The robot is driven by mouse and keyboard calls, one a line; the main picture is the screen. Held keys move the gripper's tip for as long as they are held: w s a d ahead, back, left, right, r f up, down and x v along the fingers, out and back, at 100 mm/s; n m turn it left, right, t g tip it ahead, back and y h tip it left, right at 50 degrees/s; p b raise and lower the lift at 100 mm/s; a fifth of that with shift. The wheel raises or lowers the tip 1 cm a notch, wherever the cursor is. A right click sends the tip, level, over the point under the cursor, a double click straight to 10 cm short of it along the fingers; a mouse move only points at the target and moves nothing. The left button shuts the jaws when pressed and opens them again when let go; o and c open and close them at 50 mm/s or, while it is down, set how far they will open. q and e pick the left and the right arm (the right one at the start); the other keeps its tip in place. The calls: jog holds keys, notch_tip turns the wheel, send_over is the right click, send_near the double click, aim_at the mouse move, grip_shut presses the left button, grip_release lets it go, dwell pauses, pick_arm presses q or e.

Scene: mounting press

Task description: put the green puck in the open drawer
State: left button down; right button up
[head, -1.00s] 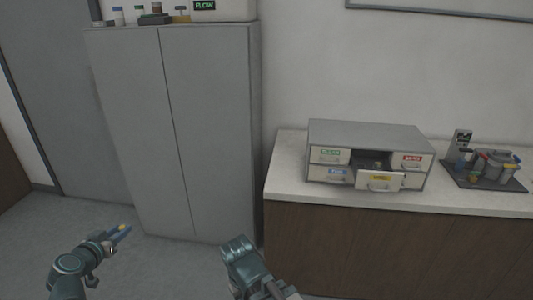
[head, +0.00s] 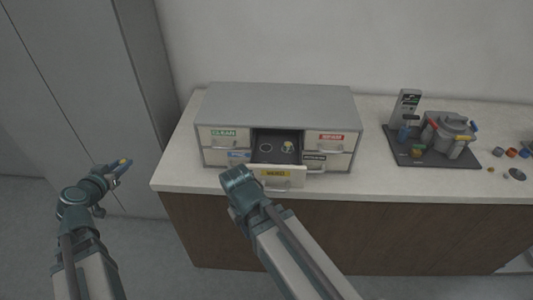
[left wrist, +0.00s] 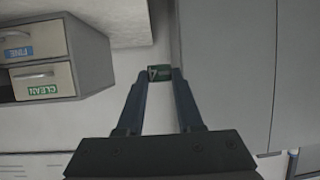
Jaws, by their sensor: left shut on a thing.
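My left gripper (head: 122,165) is shut on a small green puck (left wrist: 159,73) with a pale mark, held between the fingertips in the left wrist view. In the head view it hangs in the air left of the counter, and a small yellow patch shows at its tips. The open drawer (head: 277,181), with a yellow label, sticks out from the middle of the grey drawer cabinet (head: 275,97). Inside it are a ring-like mark or piece and a pale green-yellow round piece (head: 288,147). My right gripper (head: 238,180) is just in front of the drawer's left side; its fingers are hidden.
The cabinet's other drawers, such as the CLEAN one (head: 224,138), look shut. A press-like machine on a dark base (head: 435,158) stands to the right on the counter (head: 375,188), with small loose parts beyond it. A tall grey locker (head: 105,90) stands at left.

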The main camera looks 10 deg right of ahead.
pick_arm(q)
jog(key=w+d+r+m+g+h+p, duration=0.1)
jog(key=w+d+r+m+h+p, duration=0.15)
jog(key=d, duration=0.75)
notch_tip(320, 180, up, 5)
jog(key=m+g+h+p, duration=0.5)
jog(key=m+g+h, duration=0.3)
jog(key=m+g, duration=0.55)
send_over(271, 162)
jog(key=s, duration=0.2)
jog(key=shift+m, duration=0.3)
jog(key=f+b, duration=1)
jog(key=shift+s+a, duration=0.15)
jog(key=shift+a, duration=0.2)
jog(key=shift+r, duration=0.1)
